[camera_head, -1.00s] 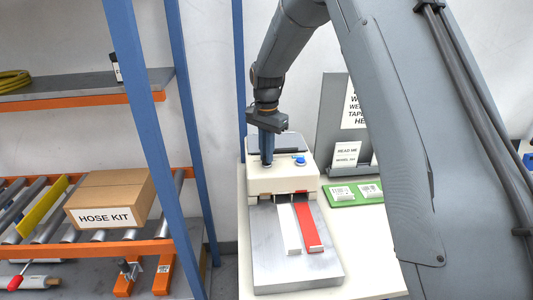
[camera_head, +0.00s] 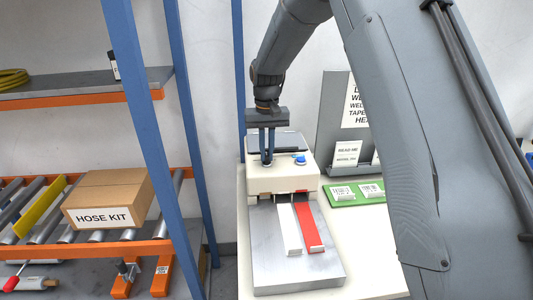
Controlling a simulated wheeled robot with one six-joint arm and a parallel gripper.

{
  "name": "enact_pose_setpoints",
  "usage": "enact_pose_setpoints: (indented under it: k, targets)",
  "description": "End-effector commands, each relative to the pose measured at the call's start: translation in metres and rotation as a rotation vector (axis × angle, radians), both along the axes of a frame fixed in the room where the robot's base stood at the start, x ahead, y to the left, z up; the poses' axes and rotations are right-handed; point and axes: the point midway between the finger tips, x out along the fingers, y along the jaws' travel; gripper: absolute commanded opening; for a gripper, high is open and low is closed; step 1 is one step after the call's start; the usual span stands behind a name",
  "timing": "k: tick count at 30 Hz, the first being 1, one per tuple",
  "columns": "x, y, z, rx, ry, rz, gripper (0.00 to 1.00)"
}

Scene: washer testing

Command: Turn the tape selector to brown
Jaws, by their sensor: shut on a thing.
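The tape machine (camera_head: 282,181) is a cream box on the white table, with a grey metal plate in front. A white strip (camera_head: 288,228) and a red strip (camera_head: 309,228) run out of its front onto the plate. My gripper (camera_head: 267,160) points straight down over the left part of the machine's top. A blue button (camera_head: 300,159) stands to the right of the fingers. The selector's pointing direction and any colour marks around it cannot be made out.
A green tray (camera_head: 345,201) with white labelled pieces lies right of the machine, before a grey sign stand (camera_head: 335,130). A blue rack post (camera_head: 150,120) and a roller shelf with a hose kit box (camera_head: 108,197) stand left. My arm covers the right.

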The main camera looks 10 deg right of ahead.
Motion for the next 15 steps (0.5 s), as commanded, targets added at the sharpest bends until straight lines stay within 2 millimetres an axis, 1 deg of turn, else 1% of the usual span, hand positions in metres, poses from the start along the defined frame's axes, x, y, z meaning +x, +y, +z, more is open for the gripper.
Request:
enact_pose_setpoints:
  k: [15]
  targets:
    - [0.0021,0.0005,0.0020,0.001,-0.007,0.476,0.00]
